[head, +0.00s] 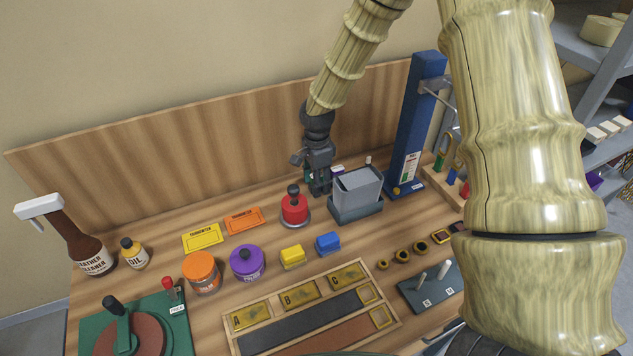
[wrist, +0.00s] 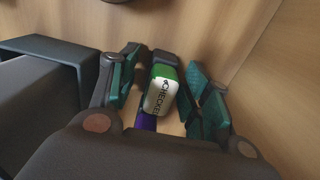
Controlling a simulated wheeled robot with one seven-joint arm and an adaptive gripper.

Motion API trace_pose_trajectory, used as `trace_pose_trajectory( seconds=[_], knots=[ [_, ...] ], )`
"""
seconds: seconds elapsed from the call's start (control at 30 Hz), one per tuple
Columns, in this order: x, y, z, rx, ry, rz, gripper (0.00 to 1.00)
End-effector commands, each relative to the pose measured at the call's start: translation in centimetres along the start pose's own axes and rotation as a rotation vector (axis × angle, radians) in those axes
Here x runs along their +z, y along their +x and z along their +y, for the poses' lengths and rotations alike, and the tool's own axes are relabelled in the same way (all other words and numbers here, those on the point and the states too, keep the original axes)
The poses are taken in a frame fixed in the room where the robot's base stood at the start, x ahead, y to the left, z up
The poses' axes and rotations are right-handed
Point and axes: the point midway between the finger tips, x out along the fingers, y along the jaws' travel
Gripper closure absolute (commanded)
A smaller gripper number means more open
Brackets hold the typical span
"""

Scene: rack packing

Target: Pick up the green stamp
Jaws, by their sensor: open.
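The green stamp (wrist: 166,73) stands out in the wrist view, with a white label that reads "CHECKE..." and a dark end at the top. My gripper (wrist: 166,90) is open, with its two teal-padded fingers on either side of the stamp. In the head view my gripper (head: 318,187) is low over the back of the bench, left of the grey bin, and mostly hides the stamp there.
The grey bin (head: 358,208) stands close on the right of my gripper in the head view. A red round-based tool (head: 295,210) stands close on the left. The wooden back panel (head: 200,150) is right behind. A purple item (wrist: 146,122) shows below the stamp in the wrist view.

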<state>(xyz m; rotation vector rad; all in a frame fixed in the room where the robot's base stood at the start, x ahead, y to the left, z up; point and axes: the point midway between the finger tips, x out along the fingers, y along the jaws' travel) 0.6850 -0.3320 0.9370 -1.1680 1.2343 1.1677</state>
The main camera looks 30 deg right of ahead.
Motion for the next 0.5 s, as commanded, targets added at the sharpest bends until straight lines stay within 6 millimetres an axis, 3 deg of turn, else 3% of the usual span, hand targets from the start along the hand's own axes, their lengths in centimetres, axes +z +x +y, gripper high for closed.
trace_pose_trajectory(
  seconds=[0.1, 0.33, 0.5],
  knots=[
    [0.01, 0.00, 0.00, 0.000, 0.000, 0.000, 0.55],
    [0.01, -0.02, 0.01, 0.000, 0.000, 0.000, 0.97],
    [0.01, -0.03, 0.01, 0.000, 0.000, 0.000, 1.00]
  ],
)
